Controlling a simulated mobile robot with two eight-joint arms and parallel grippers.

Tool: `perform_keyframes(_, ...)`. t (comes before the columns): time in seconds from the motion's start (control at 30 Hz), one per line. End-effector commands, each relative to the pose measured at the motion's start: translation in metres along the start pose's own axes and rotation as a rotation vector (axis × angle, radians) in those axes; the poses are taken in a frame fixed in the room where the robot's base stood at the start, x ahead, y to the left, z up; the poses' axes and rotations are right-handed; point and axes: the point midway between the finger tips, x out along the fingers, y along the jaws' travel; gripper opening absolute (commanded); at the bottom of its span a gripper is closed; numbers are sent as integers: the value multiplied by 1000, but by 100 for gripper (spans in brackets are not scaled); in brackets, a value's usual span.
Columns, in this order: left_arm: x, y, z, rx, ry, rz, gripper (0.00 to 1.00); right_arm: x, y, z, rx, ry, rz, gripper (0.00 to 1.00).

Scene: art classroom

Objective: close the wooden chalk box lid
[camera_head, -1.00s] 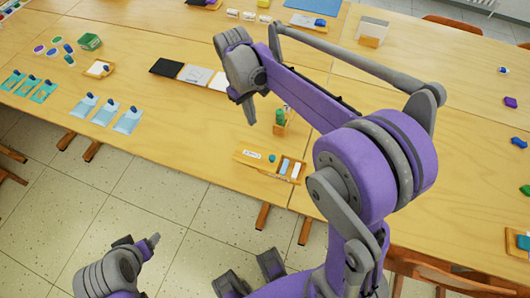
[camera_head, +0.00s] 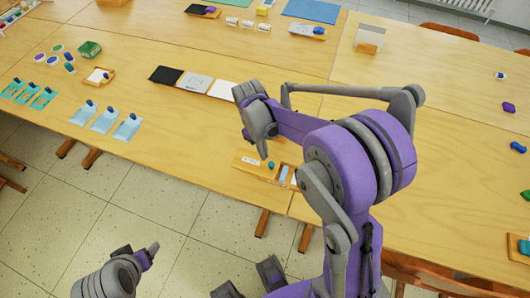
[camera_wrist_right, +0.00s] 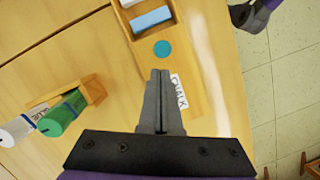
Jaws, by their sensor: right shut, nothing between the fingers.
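The wooden chalk box (camera_head: 288,187) lies near the table's front edge, partly behind my right arm. In the right wrist view the box (camera_wrist_right: 124,24) shows an uncovered part holding blue and white pieces. Its wooden lid (camera_head: 246,160) is slid out toward the left and leaves that part open. The lid (camera_wrist_right: 189,72) bears a teal round knob (camera_wrist_right: 162,49) and a CHALK label (camera_wrist_right: 179,91). My right gripper (camera_wrist_right: 160,75) is shut and empty, its tips over the lid close to the knob; contact cannot be told. My left gripper (camera_head: 150,250) is low in front of the table, its jaws unclear.
Black, grey and white sheets (camera_head: 195,82) lie farther back. Bare tabletop (camera_head: 190,125) stretches left of the box.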

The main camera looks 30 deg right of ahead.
Motion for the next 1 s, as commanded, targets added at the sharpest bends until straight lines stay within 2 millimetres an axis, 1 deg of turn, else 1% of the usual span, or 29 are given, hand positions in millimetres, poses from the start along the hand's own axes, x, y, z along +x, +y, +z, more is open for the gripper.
perform_keyframes(0.1,-1,0,0,0,0,0,70,2,0,6,0,0,0,0)
perform_keyframes(0.43,-1,0,0,0,0,0,70,2,0,8,0,0,0,0)
perform_keyframes(0.53,0,0,0,0,0,0,70,4,4,13,2,0,0,0)
perform_keyframes(0.57,1,0,1,0,0,0,70,5,6,17,4,0,0,0)
perform_keyframes(0.67,4,0,3,0,-2,0,70,10,16,36,6,-1,0,0)
perform_keyframes(0.8,6,0,5,0,-3,0,70,18,32,67,7,-1,-1,0)
perform_keyframes(0.9,7,0,6,0,-4,0,70,21,40,83,5,-1,-1,0)
perform_keyframes(1.0,8,0,6,0,-4,0,70,23,44,91,2,-1,-1,0)
